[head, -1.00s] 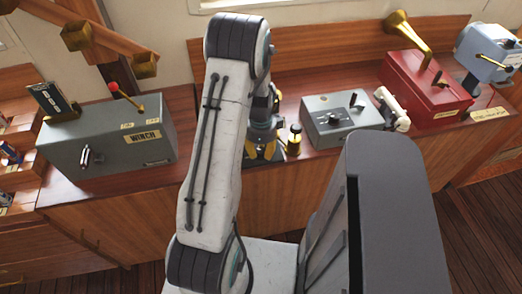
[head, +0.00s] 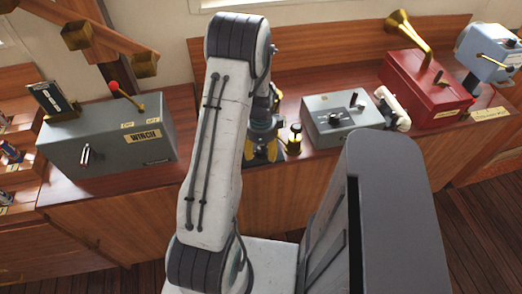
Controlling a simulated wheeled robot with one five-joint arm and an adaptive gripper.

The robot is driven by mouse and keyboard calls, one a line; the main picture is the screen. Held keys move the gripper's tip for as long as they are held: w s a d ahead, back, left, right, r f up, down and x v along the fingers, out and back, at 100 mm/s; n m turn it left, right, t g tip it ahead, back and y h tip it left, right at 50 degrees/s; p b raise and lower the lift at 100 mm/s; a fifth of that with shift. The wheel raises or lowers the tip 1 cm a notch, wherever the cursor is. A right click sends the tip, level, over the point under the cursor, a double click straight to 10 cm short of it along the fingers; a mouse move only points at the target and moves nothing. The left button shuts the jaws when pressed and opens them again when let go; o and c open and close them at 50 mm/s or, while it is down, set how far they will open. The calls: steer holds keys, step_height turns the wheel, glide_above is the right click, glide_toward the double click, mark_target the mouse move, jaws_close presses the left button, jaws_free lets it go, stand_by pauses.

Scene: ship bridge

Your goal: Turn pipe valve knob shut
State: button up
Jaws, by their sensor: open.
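A small brass fitting with a dark cap (head: 294,140) stands upright on the wooden counter, just right of my arm. It looks like the pipe valve knob, but it is too small to be sure. My gripper (head: 261,153) hangs low over the counter, partly hidden behind my white arm. Its yellow fingers are apart and I see nothing held between them. The gripper is just left of the brass fitting, with a small gap seen between them. What lies directly under the gripper is hidden.
A grey winch box (head: 110,138) with a red-tipped lever stands at left. A grey knob box (head: 342,120), a white handset (head: 392,108), a red box with a brass horn (head: 425,85) and a blue-grey device (head: 490,55) line the counter (head: 300,84) at right.

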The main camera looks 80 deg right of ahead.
mark_target(261, 149)
step_height(261, 149, up, 12)
stand_by(0.8)
